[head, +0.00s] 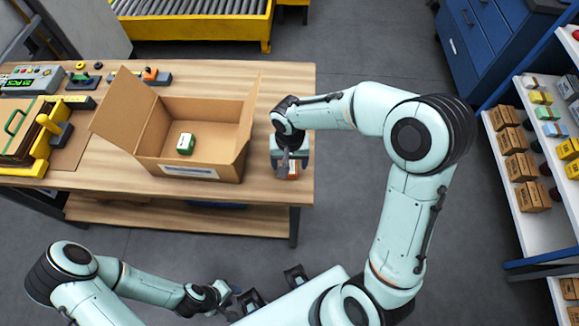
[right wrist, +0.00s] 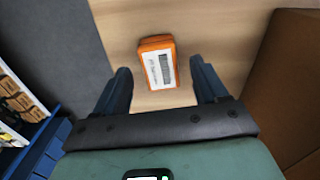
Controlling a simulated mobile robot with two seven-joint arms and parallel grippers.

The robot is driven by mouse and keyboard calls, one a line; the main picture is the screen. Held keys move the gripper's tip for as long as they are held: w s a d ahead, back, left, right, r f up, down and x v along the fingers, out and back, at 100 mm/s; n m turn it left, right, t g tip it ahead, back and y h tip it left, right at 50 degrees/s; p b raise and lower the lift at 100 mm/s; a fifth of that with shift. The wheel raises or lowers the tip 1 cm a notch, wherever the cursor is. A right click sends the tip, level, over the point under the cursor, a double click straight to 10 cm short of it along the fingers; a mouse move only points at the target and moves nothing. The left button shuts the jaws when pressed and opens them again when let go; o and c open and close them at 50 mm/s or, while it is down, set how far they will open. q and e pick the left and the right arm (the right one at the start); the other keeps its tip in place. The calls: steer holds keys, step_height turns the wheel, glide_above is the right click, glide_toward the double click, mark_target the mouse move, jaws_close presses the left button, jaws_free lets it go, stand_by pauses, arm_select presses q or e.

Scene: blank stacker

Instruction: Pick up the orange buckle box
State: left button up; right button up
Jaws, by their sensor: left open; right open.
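The orange buckle box (right wrist: 158,62) lies on the wooden table top, with a white label on its upper face. In the head view only a small part of the orange box (head: 293,170) shows beside my right gripper, near the table's right edge. My right gripper (right wrist: 160,82) is open, with its two fingers on either side of the box in the right wrist view; nothing is between them in a grip. I cannot tell the exact height of the fingers above the table. My left gripper (head: 232,301) is open and empty, low in the head view, away from the table.
An open cardboard box (head: 203,115) holding a green and white box (head: 186,144) stands left of my right gripper. A yellow-handled tool (head: 47,133) and a device with a green display (head: 25,80) are at the table's left. Shelves (head: 535,150) stand at the right.

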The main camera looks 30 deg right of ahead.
step_height(320, 180, down, 3)
steer(key=shift+r, duration=0.2)
steer(key=c, duration=1.1)
steer(key=shift+c, duration=0.2)
steer(key=shift+r, duration=0.1)
